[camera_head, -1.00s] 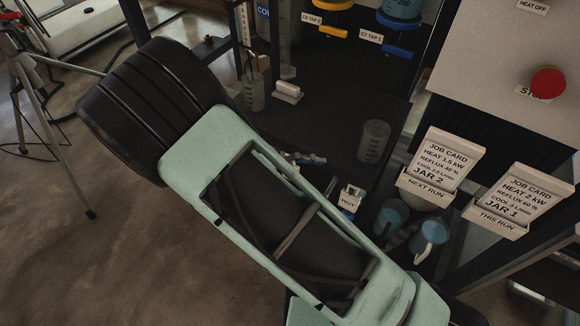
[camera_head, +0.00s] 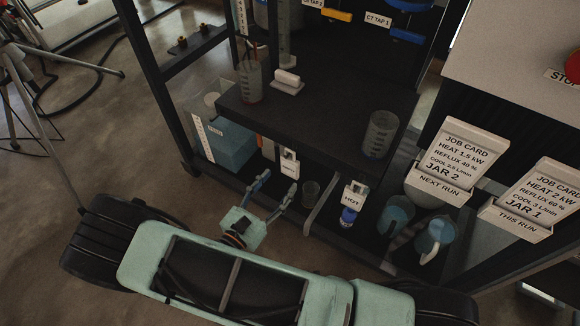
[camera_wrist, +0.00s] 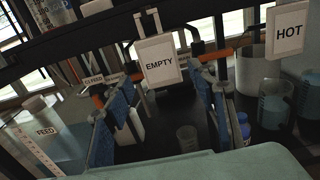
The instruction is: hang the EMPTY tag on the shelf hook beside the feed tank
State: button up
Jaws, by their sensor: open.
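The white EMPTY tag (camera_wrist: 160,64) hangs upright from a pale hook (camera_wrist: 149,22) at the dark shelf edge. In the head view the tag (camera_head: 289,162) shows small below the shelf's front edge. In the wrist view my gripper (camera_wrist: 163,88) has one finger on each side, with the tag between and apparently beyond the tips.
A white HOT tag (camera_head: 353,194) hangs to the right. A small beaker (camera_head: 311,193), a blue-capped bottle (camera_head: 348,216) and blue jugs (camera_head: 397,213) stand on the lower level. The shelf (camera_head: 310,125) overhangs there. Orange pipe (camera_wrist: 99,98) runs behind the fingers.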

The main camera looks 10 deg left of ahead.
aim_at(289, 170)
jog(key=shift+x, duration=3.2)
jog(key=shift+c, duration=0.4)
grip_shut()
